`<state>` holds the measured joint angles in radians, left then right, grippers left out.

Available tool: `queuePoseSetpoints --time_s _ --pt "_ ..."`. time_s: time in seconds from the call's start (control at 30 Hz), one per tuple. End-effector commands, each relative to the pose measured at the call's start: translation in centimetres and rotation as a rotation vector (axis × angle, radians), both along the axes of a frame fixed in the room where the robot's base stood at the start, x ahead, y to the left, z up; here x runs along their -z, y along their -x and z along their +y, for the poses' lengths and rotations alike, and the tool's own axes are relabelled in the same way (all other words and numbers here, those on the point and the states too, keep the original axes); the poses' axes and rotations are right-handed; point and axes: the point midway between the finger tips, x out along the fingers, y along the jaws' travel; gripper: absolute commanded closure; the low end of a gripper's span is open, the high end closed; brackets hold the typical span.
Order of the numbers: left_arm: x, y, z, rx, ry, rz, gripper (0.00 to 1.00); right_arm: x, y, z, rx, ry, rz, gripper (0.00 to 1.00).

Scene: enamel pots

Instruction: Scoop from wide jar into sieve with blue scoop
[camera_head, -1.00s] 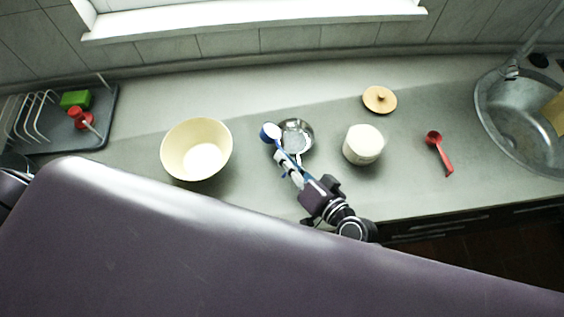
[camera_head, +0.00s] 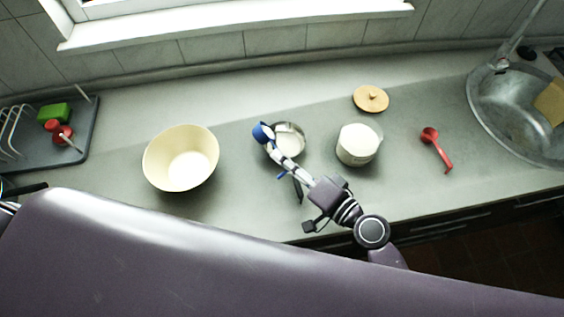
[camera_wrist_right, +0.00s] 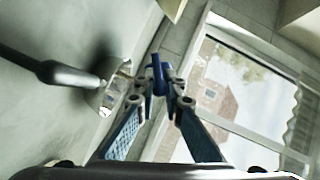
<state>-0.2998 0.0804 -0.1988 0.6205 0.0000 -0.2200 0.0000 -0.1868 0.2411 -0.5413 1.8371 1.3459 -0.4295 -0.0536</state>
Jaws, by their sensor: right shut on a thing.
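The blue scoop (camera_head: 262,133) is held by my right gripper (camera_head: 283,163), which is shut on its handle; the handle also shows between the fingertips in the right wrist view (camera_wrist_right: 160,75). The scoop head is tilted at the left rim of the metal sieve (camera_head: 291,134), with its blue outside showing. White material shows inside the sieve. Whether the scoop touches the rim, I cannot tell. The wide jar (camera_head: 358,147) stands to the right, clear-walled with white contents. A dark part of my left arm shows at the left edge; its jaws are not clear.
A large cream bowl (camera_head: 181,158) stands left of the sieve. A wooden lid (camera_head: 371,98) lies behind the jar. A red scoop (camera_head: 437,150) lies to its right, before the sink (camera_head: 484,112). A dish rack (camera_head: 70,150) is far left. The counter behind the sieve is clear.

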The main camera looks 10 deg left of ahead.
Motion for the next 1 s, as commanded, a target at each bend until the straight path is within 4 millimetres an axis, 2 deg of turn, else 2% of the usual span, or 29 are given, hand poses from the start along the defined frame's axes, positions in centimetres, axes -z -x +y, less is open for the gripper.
queuePoseSetpoints --time_s 0.4,1.0 --pt "2.4 0.0 0.0 0.001 0.0 -0.001 0.67 0.1 -0.4 -0.6 0.001 -0.213 0.158 1.0" --pt "5.4 0.0 -0.1 0.002 0.001 0.0 0.67 -0.1 -1.6 -2.2 -0.001 -0.338 0.247 1.0"
